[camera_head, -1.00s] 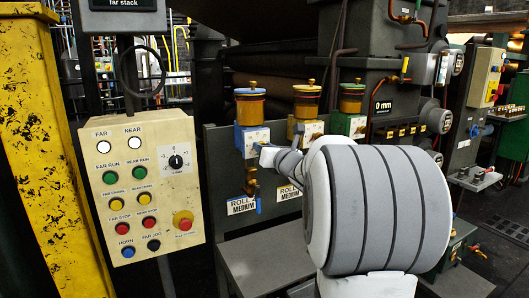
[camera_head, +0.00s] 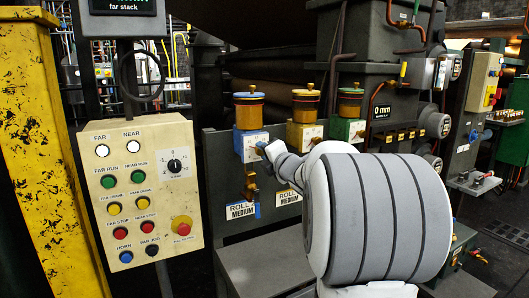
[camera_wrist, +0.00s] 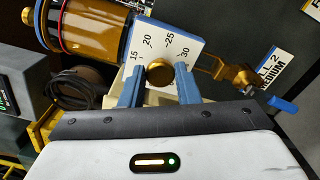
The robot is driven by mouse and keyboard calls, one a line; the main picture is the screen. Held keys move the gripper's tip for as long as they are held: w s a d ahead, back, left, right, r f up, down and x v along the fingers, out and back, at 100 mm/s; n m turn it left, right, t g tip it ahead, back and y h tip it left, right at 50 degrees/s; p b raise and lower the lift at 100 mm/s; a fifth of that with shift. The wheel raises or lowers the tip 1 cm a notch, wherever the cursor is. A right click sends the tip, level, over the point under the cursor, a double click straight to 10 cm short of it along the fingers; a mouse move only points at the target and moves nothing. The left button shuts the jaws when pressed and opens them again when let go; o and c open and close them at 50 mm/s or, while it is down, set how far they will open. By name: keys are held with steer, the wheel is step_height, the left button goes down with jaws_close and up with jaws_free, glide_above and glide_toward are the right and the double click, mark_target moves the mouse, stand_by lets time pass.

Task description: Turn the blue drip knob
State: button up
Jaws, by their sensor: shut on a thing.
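The blue drip oiler (camera_head: 249,111) has an amber glass cup and a white dial plate (camera_head: 250,146) on its blue block. In the wrist view its round brass knob (camera_wrist: 159,73) sits in front of the white dial plate (camera_wrist: 168,48), marked 15, 20, 25 and 30. My gripper (camera_wrist: 158,78) has its two blue fingers on either side of the knob and is shut on it. In the head view my gripper (camera_head: 263,149) is at the right of the dial plate, and hides the knob.
A yellow oiler (camera_head: 305,112) and a green oiler (camera_head: 349,109) stand just right of the blue one. A brass valve (camera_head: 251,187) with a blue handle hangs below. A cream button panel (camera_head: 141,190) stands at the left, beside a yellow post (camera_head: 45,150).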

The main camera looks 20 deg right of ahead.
steer(key=m+p, duration=0.5)
steer(key=m, duration=0.7)
steer(key=m+p, duration=0.6)
steer(key=m, duration=0.5)
steer(key=shift+a+f+m, duration=0.15)
steer(key=shift+m, duration=0.25)
steer(key=m+p, duration=0.2)
steer(key=m, duration=0.1)
steer(key=shift+m, duration=0.3)
steer(key=shift+a+f+m+p, duration=0.1)
steer(key=shift+m+p, duration=0.95)
steer(key=shift+m, duration=1.05)
steer(key=o, duration=0.9)
steer(key=shift+o, duration=0.2)
